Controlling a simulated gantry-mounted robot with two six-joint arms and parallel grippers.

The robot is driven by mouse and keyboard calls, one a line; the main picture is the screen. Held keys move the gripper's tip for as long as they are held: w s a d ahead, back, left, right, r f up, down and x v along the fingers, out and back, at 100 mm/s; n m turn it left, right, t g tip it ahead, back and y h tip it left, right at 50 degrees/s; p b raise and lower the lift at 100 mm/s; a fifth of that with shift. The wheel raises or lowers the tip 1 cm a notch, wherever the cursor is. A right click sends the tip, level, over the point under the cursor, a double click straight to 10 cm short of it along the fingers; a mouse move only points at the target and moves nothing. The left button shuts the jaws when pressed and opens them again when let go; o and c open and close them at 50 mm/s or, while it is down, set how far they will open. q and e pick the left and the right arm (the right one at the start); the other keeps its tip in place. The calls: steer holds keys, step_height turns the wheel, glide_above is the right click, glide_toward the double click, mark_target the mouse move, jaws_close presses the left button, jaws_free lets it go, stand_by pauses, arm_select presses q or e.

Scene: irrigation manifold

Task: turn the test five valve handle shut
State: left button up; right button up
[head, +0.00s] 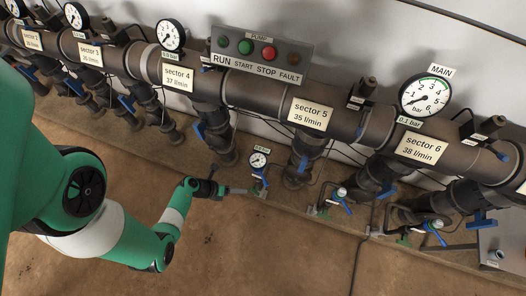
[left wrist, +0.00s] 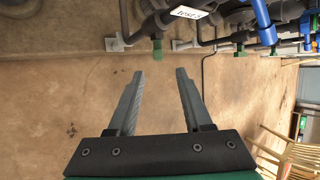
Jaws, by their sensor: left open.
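In the head view, the small test valve nearest my left gripper has a blue handle (head: 259,175) below a round white gauge (head: 258,159). It stands low at the pipe's foot, left of the sector 5 drop pipe. My left gripper (head: 240,191) is open and empty, just left of this valve and apart from the handle. In the left wrist view, the open fingers (left wrist: 159,72) have bare floor between them. A "test 5" label (left wrist: 190,12) is beyond them at the top. A blue handle (left wrist: 265,22) shows at upper right; I cannot tell which valve it belongs to.
The sector 5 drop pipe has its own blue handle (head: 304,163). Other small test valves with blue handles (head: 341,199) stand to the right. A control box (head: 261,55) sits above the main pipe. The brown floor (head: 270,250) in front is clear.

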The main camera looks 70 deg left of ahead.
mark_target(254, 191)
arm_select(q)
steer(key=b+x, duration=0.7)
steer(key=x, duration=0.3)
steer(key=shift+s+a+f, duration=0.1)
steer(key=shift+f, duration=0.2)
steer(key=shift+w+f+b, duration=0.25)
steer(key=shift+w+b, duration=0.1)
steer(key=shift+w, duration=0.05)
steer(key=shift+c, duration=0.3)
jaws_close()
